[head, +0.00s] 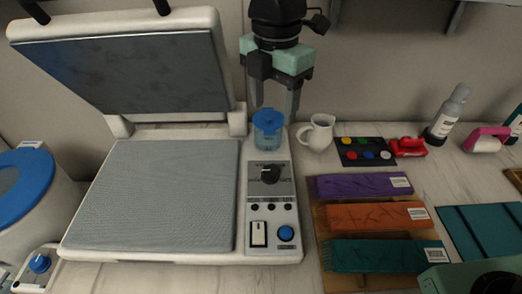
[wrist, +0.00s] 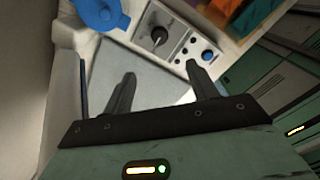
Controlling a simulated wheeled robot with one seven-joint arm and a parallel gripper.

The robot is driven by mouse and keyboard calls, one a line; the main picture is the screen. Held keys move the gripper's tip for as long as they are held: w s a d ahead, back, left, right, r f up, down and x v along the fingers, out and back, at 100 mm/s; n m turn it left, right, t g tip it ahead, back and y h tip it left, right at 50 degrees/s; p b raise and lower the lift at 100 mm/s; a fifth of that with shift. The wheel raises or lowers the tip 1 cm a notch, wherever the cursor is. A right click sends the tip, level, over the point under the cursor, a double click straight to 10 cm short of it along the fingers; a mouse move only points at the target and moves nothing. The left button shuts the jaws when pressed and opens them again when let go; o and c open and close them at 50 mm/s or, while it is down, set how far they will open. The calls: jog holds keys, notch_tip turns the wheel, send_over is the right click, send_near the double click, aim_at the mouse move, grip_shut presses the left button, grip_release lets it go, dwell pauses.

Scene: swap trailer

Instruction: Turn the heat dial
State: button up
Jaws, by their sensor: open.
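The heat dial (head: 270,174) is a black knob on the control panel (head: 256,205) at the right of the heat press. It also shows in the wrist view (wrist: 159,37), beyond my fingertips, with its pointer toward the lower left there. My gripper (head: 273,103) is open and empty, with its fingers pointing down, in the head view above and behind the dial. It is apart from the dial. The wrist view shows both fingers spread (wrist: 162,74) with nothing between them.
A blue-lidded clear container (head: 268,131) stands at the panel's back, just below my fingers. The press lid (head: 130,65) is raised at left. A white switch (head: 258,233) and blue button (head: 286,233) sit in front of the dial. A white jug (head: 318,133) stands at right.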

aim_at(270, 170)
notch_tip(270, 170, down, 17)
jog(key=shift+f, duration=0.2)
dwell(0.4)
jog(key=c, duration=1)
